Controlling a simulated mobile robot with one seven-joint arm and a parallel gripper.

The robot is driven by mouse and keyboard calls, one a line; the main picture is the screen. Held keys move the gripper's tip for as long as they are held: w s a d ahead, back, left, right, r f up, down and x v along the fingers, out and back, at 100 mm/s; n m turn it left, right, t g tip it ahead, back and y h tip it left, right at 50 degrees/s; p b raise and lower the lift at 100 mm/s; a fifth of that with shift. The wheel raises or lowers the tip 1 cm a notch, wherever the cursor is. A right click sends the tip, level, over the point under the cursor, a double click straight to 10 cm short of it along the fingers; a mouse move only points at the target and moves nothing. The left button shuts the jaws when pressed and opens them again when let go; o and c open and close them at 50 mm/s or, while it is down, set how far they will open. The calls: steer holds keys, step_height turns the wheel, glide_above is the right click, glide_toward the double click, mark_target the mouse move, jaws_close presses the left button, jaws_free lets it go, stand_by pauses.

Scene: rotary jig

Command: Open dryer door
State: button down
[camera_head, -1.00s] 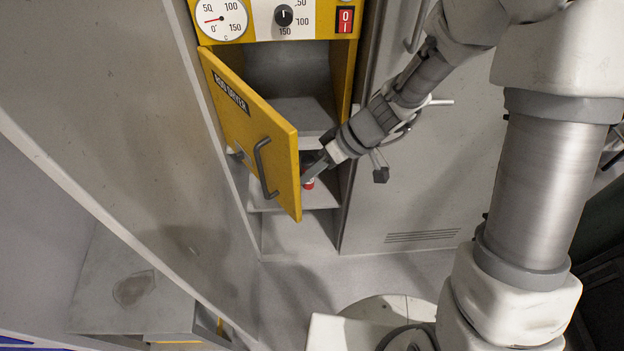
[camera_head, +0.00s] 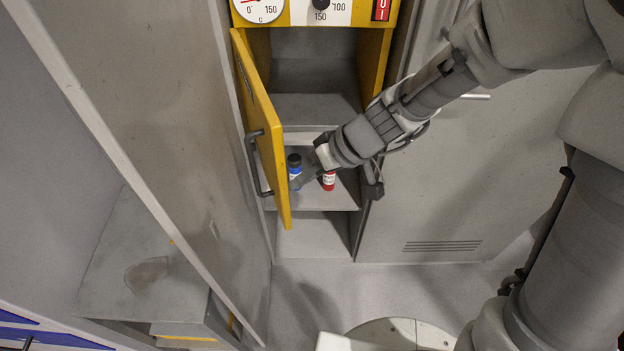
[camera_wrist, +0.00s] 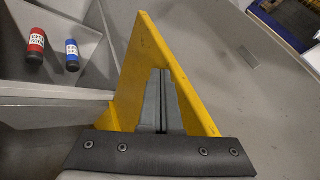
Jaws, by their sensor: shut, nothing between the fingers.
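The yellow dryer door (camera_head: 262,125) stands swung wide open to the left of the dryer cavity (camera_head: 315,75) in the head view. Its grey handle (camera_head: 255,165) is on the outer face. My gripper (camera_head: 298,183) is shut and empty, low by the inner side of the door. In the wrist view, the closed grey fingers (camera_wrist: 163,88) lie in front of the yellow door (camera_wrist: 150,42). I cannot tell whether the fingertips touch it.
A blue bottle (camera_head: 295,168) and a red bottle (camera_head: 328,180) stand on the shelf below the cavity, close to my gripper. A grey wall panel (camera_head: 170,110) is close left of the door. A grey cabinet (camera_head: 470,170) is at right.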

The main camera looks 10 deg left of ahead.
mark_target(286, 183)
steer(key=shift+s+a+b, duration=0.45)
steer(key=shift+s+a, duration=0.15)
steer(key=shift+a, duration=0.25)
steer(key=shift+s+a+b, duration=0.45)
steer(key=shift+s+a, duration=0.15)
steer(key=shift+a, duration=0.2)
steer(key=shift+w, duration=0.1)
